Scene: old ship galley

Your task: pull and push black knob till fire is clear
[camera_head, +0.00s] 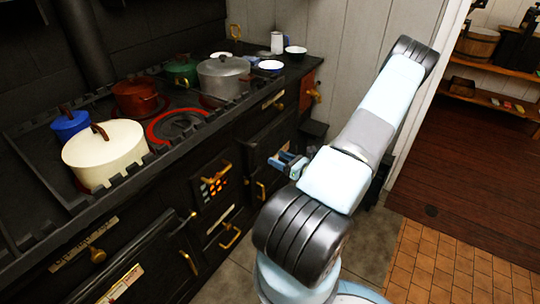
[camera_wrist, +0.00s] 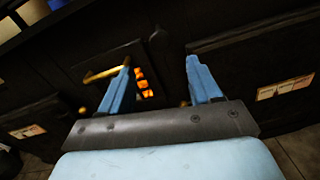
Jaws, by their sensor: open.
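My gripper (camera_head: 286,162) is open and empty in front of the black stove (camera_head: 150,215), in the head view. In the wrist view its two blue fingers (camera_wrist: 159,62) point at the stove front, with dark metal between them. An orange fire (camera_head: 214,185) glows through small openings in a stove door. In the wrist view the fire (camera_wrist: 145,85) shows just right of the left finger.
A brass handle (camera_wrist: 104,74) is left of the fire. A cream pot (camera_head: 105,155), a blue pot (camera_head: 70,125), a red pot (camera_head: 137,97) and a grey pot (camera_head: 222,75) stand on the stove top. Tiled floor (camera_head: 450,265) is clear at the right.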

